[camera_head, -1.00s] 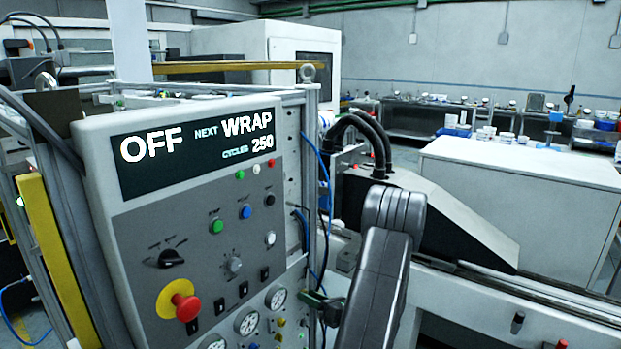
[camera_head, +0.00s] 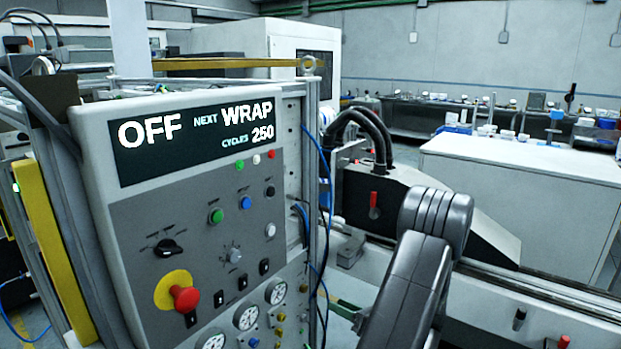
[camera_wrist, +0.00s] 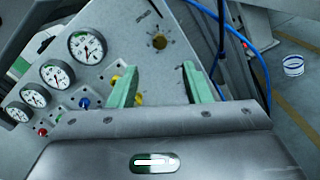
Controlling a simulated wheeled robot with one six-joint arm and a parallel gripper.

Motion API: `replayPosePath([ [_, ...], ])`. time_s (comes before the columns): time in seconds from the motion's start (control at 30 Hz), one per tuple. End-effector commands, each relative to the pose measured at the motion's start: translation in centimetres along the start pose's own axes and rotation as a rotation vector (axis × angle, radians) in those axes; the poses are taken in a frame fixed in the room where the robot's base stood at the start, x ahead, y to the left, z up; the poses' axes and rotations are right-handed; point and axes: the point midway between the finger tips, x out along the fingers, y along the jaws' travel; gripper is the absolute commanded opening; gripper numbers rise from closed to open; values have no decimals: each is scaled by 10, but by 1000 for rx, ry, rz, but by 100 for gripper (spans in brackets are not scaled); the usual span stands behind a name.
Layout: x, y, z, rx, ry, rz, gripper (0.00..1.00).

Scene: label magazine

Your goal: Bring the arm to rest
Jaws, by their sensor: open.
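My gripper shows in the wrist view (camera_wrist: 158,88) as two green fingers, spread apart with nothing between them. Behind them is the lower part of the control panel, with gauges (camera_wrist: 87,46) to the left. In the head view my arm stands right of the control panel (camera_head: 205,250), and a green part of my gripper shows low between arm and panel. The panel's display (camera_head: 195,133) reads OFF, NEXT WRAP, CYCLES 250. A red mushroom button (camera_head: 184,298) sits on a yellow base at the lower left.
Blue hoses (camera_wrist: 262,70) hang beside the panel in the wrist view. A black sloped machine cover (camera_head: 470,230) with a red-handled lever (camera_head: 374,205) stands behind my arm. A white cabinet (camera_head: 520,160) is at the right. A white tub (camera_wrist: 293,65) stands on the floor.

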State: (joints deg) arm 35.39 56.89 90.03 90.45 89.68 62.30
Motion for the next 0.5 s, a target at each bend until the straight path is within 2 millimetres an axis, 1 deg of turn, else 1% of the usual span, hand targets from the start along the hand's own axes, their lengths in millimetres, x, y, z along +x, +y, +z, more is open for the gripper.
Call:
replayPosePath([
  [0.03,11,1,1,1,1,3,44],
  [0.5,105,2,1,1,1,3,44],
])
